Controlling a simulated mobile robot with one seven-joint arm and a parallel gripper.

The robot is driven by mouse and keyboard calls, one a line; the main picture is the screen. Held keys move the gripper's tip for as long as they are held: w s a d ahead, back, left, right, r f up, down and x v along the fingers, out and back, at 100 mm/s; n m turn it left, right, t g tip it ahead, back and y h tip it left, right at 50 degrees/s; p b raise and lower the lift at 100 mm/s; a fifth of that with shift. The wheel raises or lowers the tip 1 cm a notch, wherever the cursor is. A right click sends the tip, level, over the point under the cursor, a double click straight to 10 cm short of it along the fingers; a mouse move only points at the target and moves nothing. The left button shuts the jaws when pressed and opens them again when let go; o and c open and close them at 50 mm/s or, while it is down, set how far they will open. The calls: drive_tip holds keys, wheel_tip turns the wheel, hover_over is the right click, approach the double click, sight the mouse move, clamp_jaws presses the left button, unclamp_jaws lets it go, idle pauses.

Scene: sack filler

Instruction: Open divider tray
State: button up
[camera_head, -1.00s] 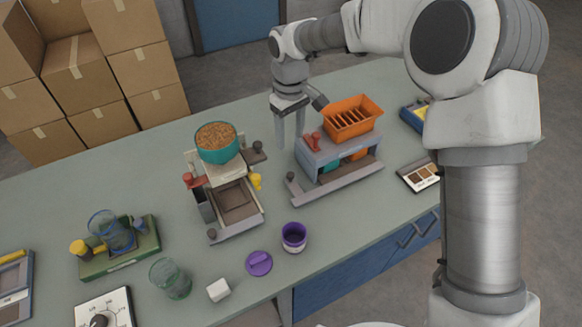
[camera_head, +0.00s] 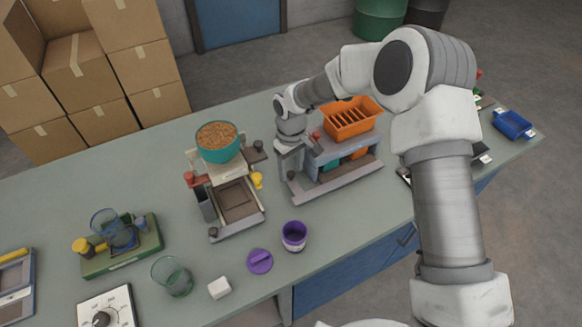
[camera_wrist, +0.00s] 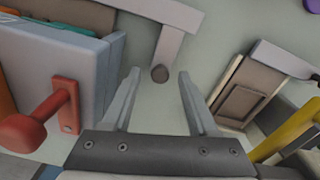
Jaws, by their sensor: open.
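A grey-blue station (camera_head: 340,150) stands on the counter with an orange slotted bin (camera_head: 350,117) on top. At its foot a pale grey bar (camera_head: 345,180) runs along the front, with a dark round knob (camera_head: 290,175) at its left end. I cannot tell for sure which part is the divider tray. My gripper (camera_wrist: 158,76) is open and empty, low at the station's left side. A red lever (camera_wrist: 45,115) on the station's side is at the left of that view.
Left of the gripper stands a second station (camera_head: 235,203) with a teal bowl of grain (camera_head: 217,142) and a yellow knob (camera_head: 257,180). A purple cup (camera_head: 294,236) and purple lid (camera_head: 259,261) lie near the front edge. A blue tray (camera_head: 512,124) is far right.

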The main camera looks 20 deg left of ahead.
drive_tip(key=shift+c, duration=0.2)
clamp_jaws()
idle(1.1)
